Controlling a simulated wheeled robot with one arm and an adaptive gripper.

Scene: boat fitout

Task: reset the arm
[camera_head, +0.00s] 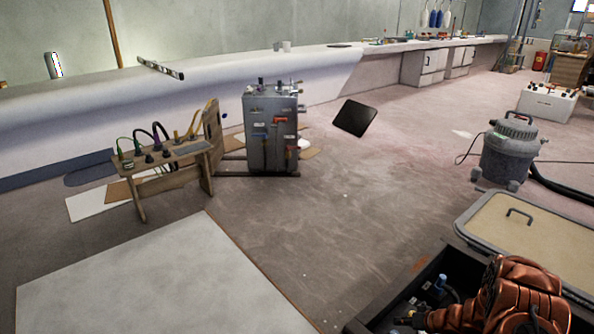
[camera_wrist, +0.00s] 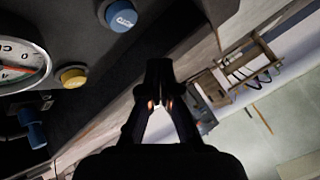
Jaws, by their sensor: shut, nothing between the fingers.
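My copper-coloured arm is folded low at the bottom right of the head view, over a dark open box. My gripper (camera_wrist: 158,100) reaches up into the middle of the wrist view, its dark fingers meeting at the tips with nothing between them. In the head view, the gripper end (camera_head: 408,319) is small and dark at the left end of the arm, so its fingers are hard to make out there.
In the wrist view, a dark panel carries a gauge (camera_wrist: 18,66), a blue button (camera_wrist: 121,14) and a yellow button (camera_wrist: 73,77). A wooden bench (camera_head: 165,158), a grey cabinet (camera_head: 271,132) and a vacuum (camera_head: 508,152) stand around open floor.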

